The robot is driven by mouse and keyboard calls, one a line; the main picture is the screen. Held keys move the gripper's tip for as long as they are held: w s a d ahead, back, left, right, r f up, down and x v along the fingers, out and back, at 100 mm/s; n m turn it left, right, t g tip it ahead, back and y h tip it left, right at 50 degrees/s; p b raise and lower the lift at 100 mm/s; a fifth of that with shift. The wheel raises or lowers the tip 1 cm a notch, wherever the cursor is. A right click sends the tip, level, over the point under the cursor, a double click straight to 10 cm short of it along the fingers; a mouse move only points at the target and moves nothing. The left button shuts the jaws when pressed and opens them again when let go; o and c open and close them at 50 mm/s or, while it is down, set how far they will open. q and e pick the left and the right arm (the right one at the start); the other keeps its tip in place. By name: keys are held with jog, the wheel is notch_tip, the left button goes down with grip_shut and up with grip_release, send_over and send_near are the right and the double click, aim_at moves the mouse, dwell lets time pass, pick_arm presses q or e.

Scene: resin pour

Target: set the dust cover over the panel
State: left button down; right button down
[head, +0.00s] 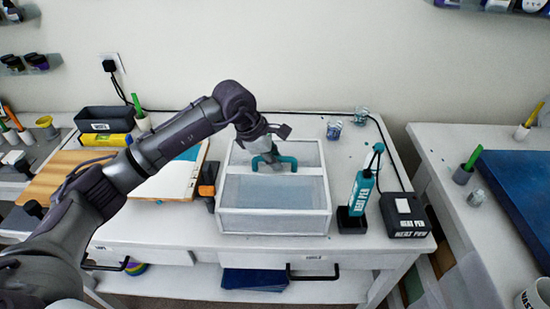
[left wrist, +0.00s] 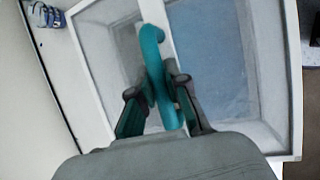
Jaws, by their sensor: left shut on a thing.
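The dust cover (head: 275,223) is a white-framed box with clear panes and a teal handle (head: 291,163) on its top bar. It sits squarely at the middle of the white table, though I cannot tell if its lower edge touches the tabletop. My left gripper (head: 267,160) is above the cover, shut on the handle. In the left wrist view its fingers (left wrist: 157,88) lie on both sides of the teal handle (left wrist: 151,42), with the cover's white frame (left wrist: 92,88) beneath. A flat white-and-wood board (head: 172,180) lies left of the cover. I cannot make out a panel through the cover's hazy panes.
The heat pen (head: 361,190) stands in its black holder right of the cover, beside its black box (head: 404,214). An orange-and-black tool (head: 207,180) stands close at the cover's left. Small jars (head: 334,129) are behind. A second table (head: 468,222) is at right.

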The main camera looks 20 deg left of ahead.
dwell(0.5)
pick_arm(q)
jog(key=c, duration=1.1)
grip_release()
